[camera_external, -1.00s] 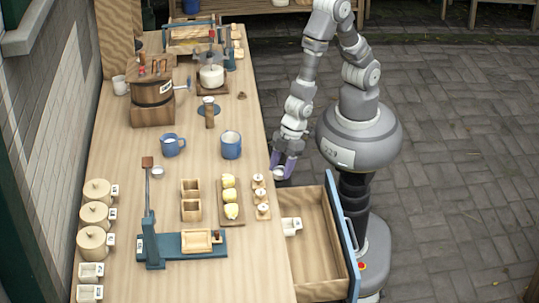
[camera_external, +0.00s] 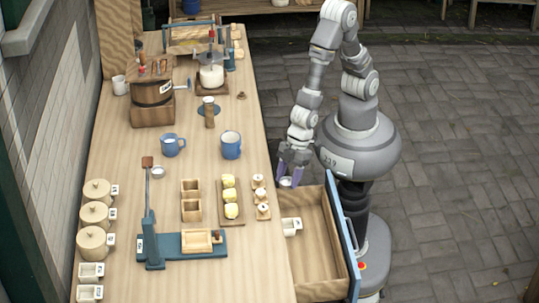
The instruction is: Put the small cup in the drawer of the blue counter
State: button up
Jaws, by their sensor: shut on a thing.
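The drawer (camera_external: 319,277) of the counter (camera_external: 137,190) is pulled open on its right side, with a blue front panel (camera_external: 341,222). A small white labelled container (camera_external: 291,226) sits inside it at the left wall. My gripper (camera_external: 290,180) is above the far end of the drawer, shut on a small white cup (camera_external: 286,182). The cup is partly hidden by the purple fingers. A similar small white cup (camera_external: 158,172) stands on the counter top near the lever press.
Blue mugs (camera_external: 231,145) and (camera_external: 172,145) stand on the counter. A tray of yellow pieces (camera_external: 231,219) and a board with small knobbed pieces (camera_external: 262,212) lie near the drawer edge. Most of the drawer floor is bare.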

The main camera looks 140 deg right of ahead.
notch_tip(320, 180, up, 10)
jog(key=m+g+h+p, duration=0.3)
jog(key=m+h+p, duration=0.1)
jog(key=m, duration=0.9)
send_over(189, 142)
jog(key=a, duration=0.2)
jog(key=shift+m, duration=0.3)
jog(key=f+b, duration=0.1)
jog(key=f, duration=0.4)
jog(key=f+b, duration=0.1)
jog(key=f, duration=0.4)
jog(key=f+b, duration=0.1)
jog(key=f, duration=0.4)
jog(key=shift+s+d+f, duration=0.25)
jog(key=shift+d+f, duration=0.05)
jog(key=o, duration=0.7)
jog(key=shift+b, duration=0.3)
jog(key=shift+o, duration=0.2)
jog(key=shift+r, duration=0.15)
